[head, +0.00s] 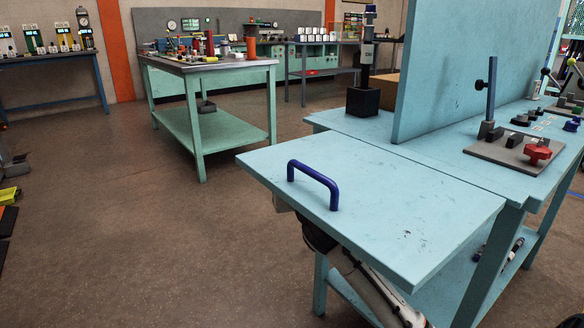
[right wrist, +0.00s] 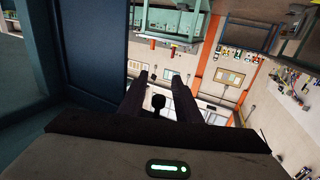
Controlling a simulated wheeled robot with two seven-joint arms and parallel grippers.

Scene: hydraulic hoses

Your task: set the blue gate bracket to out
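A light blue hinged-looking flap (head: 390,215) lies level in front of the workbench in the head view, with a dark blue handle (head: 315,180) standing on it. I cannot tell a separate blue gate bracket; anything under the flap is hidden in the head view. My right arm reaches up under the flap, and its gripper is mostly hidden there. In the right wrist view my right gripper (right wrist: 158,76) shows two dark fingers apart, with a small dark knob-like shape (right wrist: 158,101) between them; its depth is unclear. A dark blue panel (right wrist: 93,45) is close on the left. My left gripper is not in view.
An upright blue panel (head: 475,65) stands on the workbench. Right of it, a grey plate (head: 490,152) carries a blue upright lever (head: 491,95) and a red knob (head: 537,152). A black box (head: 362,101) stands behind the flap. The floor (head: 150,240) to the left is clear.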

